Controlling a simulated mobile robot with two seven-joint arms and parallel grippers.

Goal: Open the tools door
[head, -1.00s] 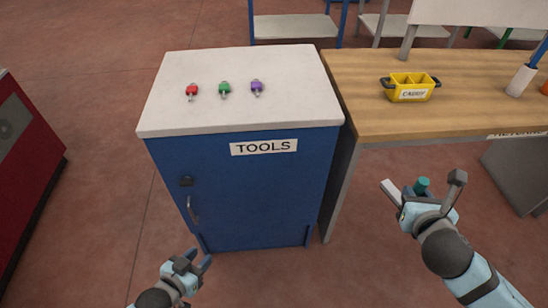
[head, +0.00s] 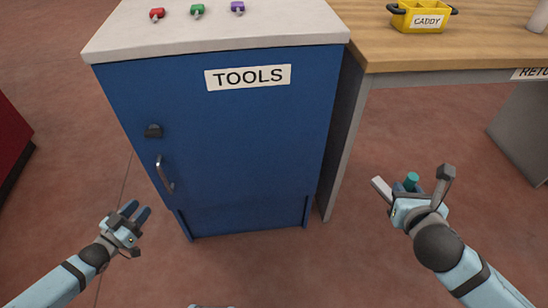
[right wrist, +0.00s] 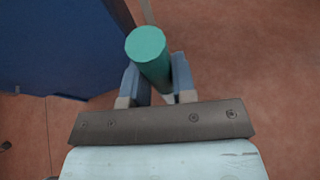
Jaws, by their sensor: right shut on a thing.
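The blue tools cabinet (head: 235,150) stands in front of me, its door shut and flush under a white TOOLS label (head: 248,77). A grey bar handle (head: 164,175) is on the door's left side, below a dark lock or knob (head: 153,131). My left gripper (head: 138,209) is empty, its fingers apart, below and left of the handle and not touching it. My right gripper (head: 411,187) is shut on a teal cylinder (right wrist: 149,55), right of the cabinet. The cylinder's lower part is hidden between the fingers in the right wrist view.
Red, green and purple padlock-like items (head: 197,10) lie on the cabinet's white top (head: 290,25). A wooden table (head: 480,48) with a yellow caddy (head: 420,22) adjoins on the right. A red machine (head: 10,125) is at the left edge. The floor before the door is clear.

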